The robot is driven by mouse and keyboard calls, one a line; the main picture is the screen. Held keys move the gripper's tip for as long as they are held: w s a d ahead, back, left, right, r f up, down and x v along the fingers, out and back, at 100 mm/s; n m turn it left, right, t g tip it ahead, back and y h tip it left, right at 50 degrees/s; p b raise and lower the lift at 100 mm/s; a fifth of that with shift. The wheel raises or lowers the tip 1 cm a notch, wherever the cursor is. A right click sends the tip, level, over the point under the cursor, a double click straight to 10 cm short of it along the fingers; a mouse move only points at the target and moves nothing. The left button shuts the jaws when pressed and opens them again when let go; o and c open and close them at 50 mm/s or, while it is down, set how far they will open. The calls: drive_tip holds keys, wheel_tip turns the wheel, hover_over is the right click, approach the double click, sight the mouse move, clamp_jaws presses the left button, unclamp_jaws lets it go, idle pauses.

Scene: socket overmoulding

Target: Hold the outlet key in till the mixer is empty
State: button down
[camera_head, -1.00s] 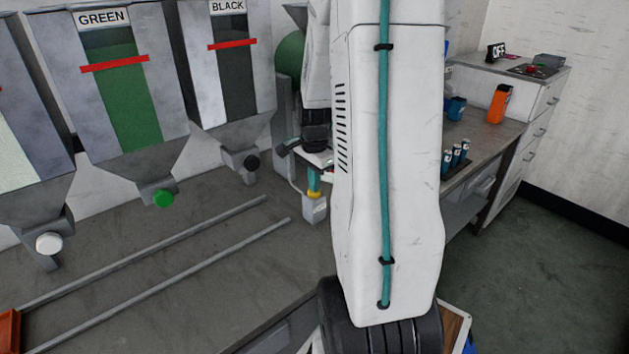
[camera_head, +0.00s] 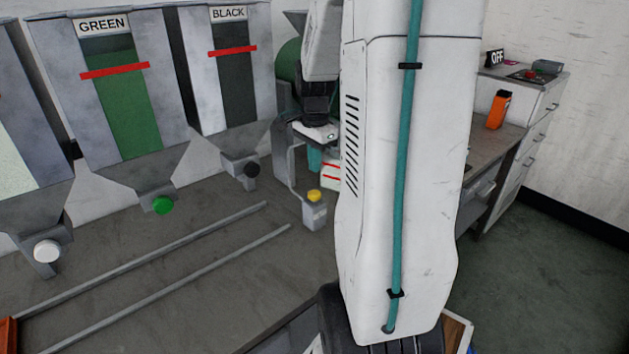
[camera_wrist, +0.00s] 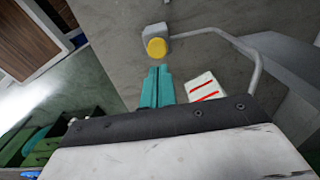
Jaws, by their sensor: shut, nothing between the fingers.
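The yellow round key (camera_head: 314,195) sits on a small grey box (camera_head: 314,213) on the bench, beside the green mixer drum (camera_head: 289,58), which is mostly hidden behind the black hopper and my arm. In the wrist view the yellow key (camera_wrist: 157,48) shows just beyond the tips of my gripper (camera_wrist: 157,72). The teal fingers are shut with nothing between them. A gap shows between the fingertips and the key. In the head view my gripper (camera_head: 314,160) is partly hidden behind my arm, above and behind the yellow key.
A white container with red stripes (camera_wrist: 202,87) stands right of my fingers. A bent grey pipe (camera_wrist: 225,35) runs from the key's box. The green hopper (camera_head: 60,90) and black hopper (camera_head: 195,75) stand left. Two rails (camera_head: 150,255) lie on the bench. An orange bottle (camera_head: 499,109) stands right.

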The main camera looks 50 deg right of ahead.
wheel_tip(320, 180, up, 6)
drive_tip(key=shift+f, duration=0.1)
idle(1.6)
drive_tip(key=s+a+r+n, duration=0.1)
drive_tip(key=s+a+n, duration=0.3)
drive_tip(key=a+n, duration=0.3)
drive_tip(key=s+a+r+n, duration=0.1)
drive_tip(key=s+a+n, duration=0.4)
drive_tip(key=a, duration=0.8)
drive_tip(key=s+a+r+n+t, duration=0.1)
drive_tip(key=s+a+n, duration=0.3)
drive_tip(key=a+n, duration=0.4)
drive_tip(key=shift+s+a+n, duration=0.3)
drive_tip(key=shift+a, duration=0.75)
